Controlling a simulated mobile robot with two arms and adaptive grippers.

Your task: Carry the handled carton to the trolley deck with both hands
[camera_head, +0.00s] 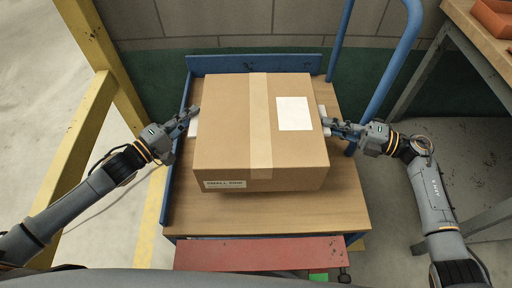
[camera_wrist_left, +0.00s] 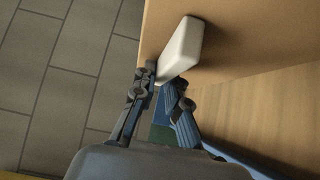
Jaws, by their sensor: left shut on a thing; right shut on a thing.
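The brown handled carton (camera_head: 220,125) is closed with a tape strip and has a white label on top. In the head view it appears over the wooden trolley deck (camera_head: 335,208); I cannot tell whether it touches the deck. My left gripper (camera_head: 193,117) is shut on the white handle on the carton's left side. The left wrist view shows this handle (camera_wrist_left: 182,48) at the fingertips (camera_wrist_left: 162,82). My right gripper (camera_head: 326,124) is shut on the white handle (camera_head: 323,113) on the carton's right side. The fingertips' contact there is small in view.
The trolley has a low blue rim (camera_head: 255,63) at the back and left, and a blue push handle (camera_head: 395,65) at the right. A yellow frame (camera_head: 80,135) stands at the left. A workbench (camera_head: 478,40) with an orange bin (camera_head: 493,18) is at the right. A red step (camera_head: 260,253) lies in front.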

